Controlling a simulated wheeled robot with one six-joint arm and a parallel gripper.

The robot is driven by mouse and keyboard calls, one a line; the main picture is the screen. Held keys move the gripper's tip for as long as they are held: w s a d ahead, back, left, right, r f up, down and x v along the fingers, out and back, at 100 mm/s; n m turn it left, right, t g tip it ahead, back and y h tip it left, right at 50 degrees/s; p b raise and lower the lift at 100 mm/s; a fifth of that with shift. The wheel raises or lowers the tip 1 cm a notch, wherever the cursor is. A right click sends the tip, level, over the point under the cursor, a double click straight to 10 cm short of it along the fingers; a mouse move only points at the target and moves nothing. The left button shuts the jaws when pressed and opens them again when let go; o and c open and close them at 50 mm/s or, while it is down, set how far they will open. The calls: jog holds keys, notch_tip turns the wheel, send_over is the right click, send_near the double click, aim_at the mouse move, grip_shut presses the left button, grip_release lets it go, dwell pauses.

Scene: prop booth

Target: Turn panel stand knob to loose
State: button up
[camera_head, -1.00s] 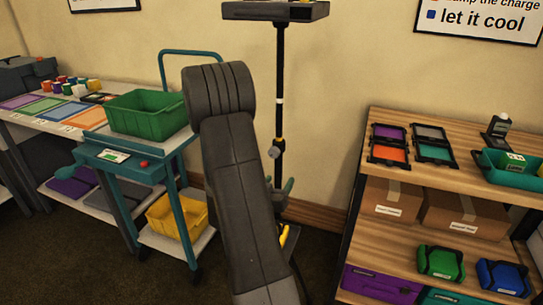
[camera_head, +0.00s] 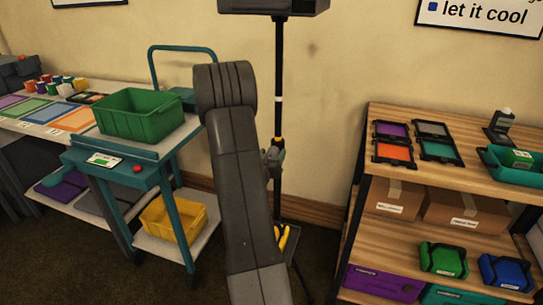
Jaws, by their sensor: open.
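The panel stand has a thin black pole (camera_head: 278,75) with a dark panel (camera_head: 272,6) at its top, cut by the upper edge of the view. An orange collar and a small grey knob sat on the pole at mid height; the collar still shows, while the knob is mostly covered. My gripper (camera_head: 274,156) is at the knob's height, close against the pole, with its jaws open. My own arm hides much of it. I cannot tell whether the fingers touch the knob or which way the knob is turned.
A teal cart (camera_head: 184,228) with a green bin (camera_head: 140,124) and a yellow bin (camera_head: 172,232) stands left of my arm. A wooden shelf unit (camera_head: 455,125) with trays and boxes stands at the right. Yellow items (camera_head: 282,236) lie low by the stand.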

jog(key=c, duration=1)
jog(key=shift+n, duration=0.3)
jog(key=n, duration=0.3)
jog(key=n+p, duration=0.1)
jog(key=n, duration=0.3)
jog(key=shift+a+n, duration=0.1)
jog(key=shift+n, duration=0.3)
jog(key=n+p, duration=0.1)
jog(key=n, duration=0.3)
jog(key=shift+n+p, duration=0.3)
jog(key=shift+p, duration=0.1)
jog(key=n+p, duration=0.1)
jog(key=n, duration=0.3)
jog(key=shift+f+n, duration=0.15)
jog(key=shift+n, duration=0.25)
